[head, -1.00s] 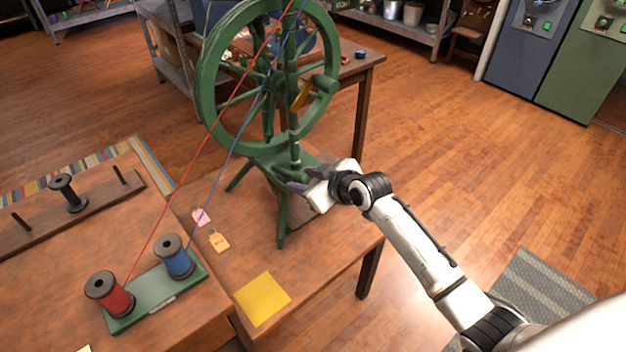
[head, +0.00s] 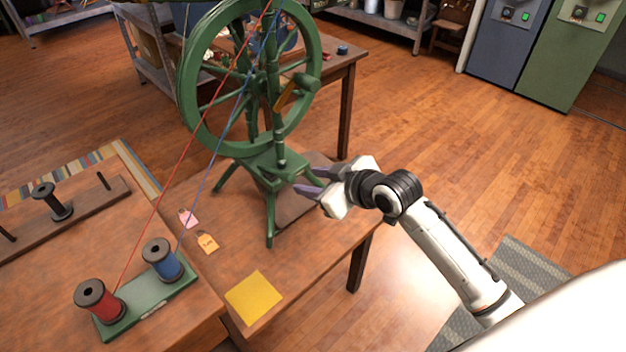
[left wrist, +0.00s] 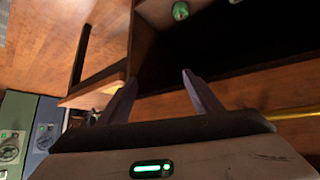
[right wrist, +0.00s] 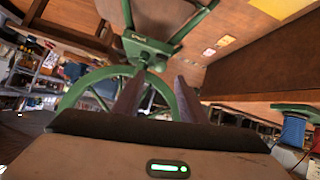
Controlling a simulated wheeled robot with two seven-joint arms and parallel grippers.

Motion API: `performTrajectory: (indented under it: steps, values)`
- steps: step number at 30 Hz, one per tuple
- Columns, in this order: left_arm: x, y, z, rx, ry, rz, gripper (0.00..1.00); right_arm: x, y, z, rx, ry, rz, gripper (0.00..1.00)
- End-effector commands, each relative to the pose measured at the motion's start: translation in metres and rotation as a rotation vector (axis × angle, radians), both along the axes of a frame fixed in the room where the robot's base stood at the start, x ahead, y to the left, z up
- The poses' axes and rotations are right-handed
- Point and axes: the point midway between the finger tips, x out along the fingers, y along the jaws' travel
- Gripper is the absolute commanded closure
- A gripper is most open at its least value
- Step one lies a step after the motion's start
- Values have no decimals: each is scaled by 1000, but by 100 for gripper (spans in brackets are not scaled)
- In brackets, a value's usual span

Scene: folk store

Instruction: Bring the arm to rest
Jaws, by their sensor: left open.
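My right gripper (head: 312,179) is beside the green spinning wheel (head: 187,85), to the right of its legs, above the small wooden table (head: 325,243). Its purple fingers stand apart with nothing between them. The right wrist view also shows this gripper (right wrist: 158,95) open and empty, with the green wheel (right wrist: 75,95) behind the fingers. My left gripper is outside the head view. In the left wrist view the left gripper (left wrist: 158,90) has its fingers apart and empty, in front of a dark opening with wooden edges.
A red spool (head: 103,306) and a blue spool (head: 166,265) stand on a green holder (head: 150,299) at the lower left, their threads running up to the wheel. A yellow sheet (head: 254,297) and paper tags (head: 208,243) lie on the table. Open floor (head: 440,140) lies right.

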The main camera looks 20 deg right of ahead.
Motion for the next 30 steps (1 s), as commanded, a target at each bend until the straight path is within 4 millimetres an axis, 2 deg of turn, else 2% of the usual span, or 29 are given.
performTrajectory:
  steps: [14,17,20,22,24,27,30]
  values:
    - [0,0,-1,1,2,1,41,0,0,-1,1,0,-1,62]
    - [-1,1,-1,1,2,1,41,-8,3,-13,10,16,-6,62]
    - [-1,1,-1,1,2,1,41,-33,11,-48,32,55,-28,62]
    - [-1,1,-1,1,2,1,41,-63,19,-82,57,93,-53,62]
    - [-1,1,-1,1,2,1,41,-99,28,-116,84,134,-83,62]
    - [-1,1,-1,1,3,0,41,-153,40,-155,120,186,-125,62]
    - [-1,1,-1,1,3,0,41,-203,52,-182,149,228,-160,62]
